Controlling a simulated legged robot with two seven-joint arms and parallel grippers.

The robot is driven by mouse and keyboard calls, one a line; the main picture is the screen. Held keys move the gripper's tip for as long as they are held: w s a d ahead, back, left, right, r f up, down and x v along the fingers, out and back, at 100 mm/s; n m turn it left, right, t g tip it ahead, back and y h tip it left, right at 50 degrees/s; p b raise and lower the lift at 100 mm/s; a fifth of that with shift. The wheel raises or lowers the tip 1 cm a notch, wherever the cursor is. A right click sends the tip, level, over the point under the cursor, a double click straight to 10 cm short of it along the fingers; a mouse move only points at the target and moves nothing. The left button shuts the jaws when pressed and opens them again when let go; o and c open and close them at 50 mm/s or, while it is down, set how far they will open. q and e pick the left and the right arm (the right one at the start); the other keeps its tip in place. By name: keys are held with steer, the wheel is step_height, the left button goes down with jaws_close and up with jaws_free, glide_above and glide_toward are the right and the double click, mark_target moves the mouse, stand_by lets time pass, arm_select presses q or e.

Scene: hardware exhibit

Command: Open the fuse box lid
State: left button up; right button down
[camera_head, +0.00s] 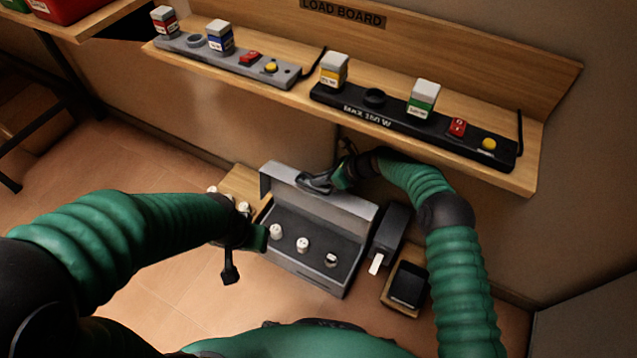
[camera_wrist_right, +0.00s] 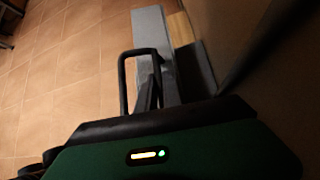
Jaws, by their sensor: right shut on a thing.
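The grey fuse box (camera_head: 310,272) stands below the shelf in the head view, with a row of white fuses (camera_head: 302,244) in its dark interior. Its lid (camera_head: 350,208) is raised and stands up along the back side. My right gripper (camera_head: 316,183) is shut on the lid's upper edge. In the right wrist view the fingers (camera_wrist_right: 146,85) overlap a grey strip, probably the lid (camera_wrist_right: 150,28). My left gripper (camera_head: 230,268) hangs at the box's left end, apart from the lid; its finger gap is unclear.
The wooden shelf (camera_head: 300,94) above carries a grey power strip (camera_head: 200,50) and a black one (camera_head: 350,104). A black device (camera_head: 390,230) and a small wooden tray with a dark pad (camera_head: 408,284) stand right of the box. White pieces sit on wood at its left. Floor in front is clear.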

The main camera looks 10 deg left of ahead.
steer(key=shift+d+f, duration=0.1)
steer(key=shift+f, duration=0.15)
arm_select(q)
steer(key=shift+w+f, duration=0.1)
steer(key=shift+w, duration=0.05)
arm_select(e)
steer(key=c, duration=1.8)
jaws_free()
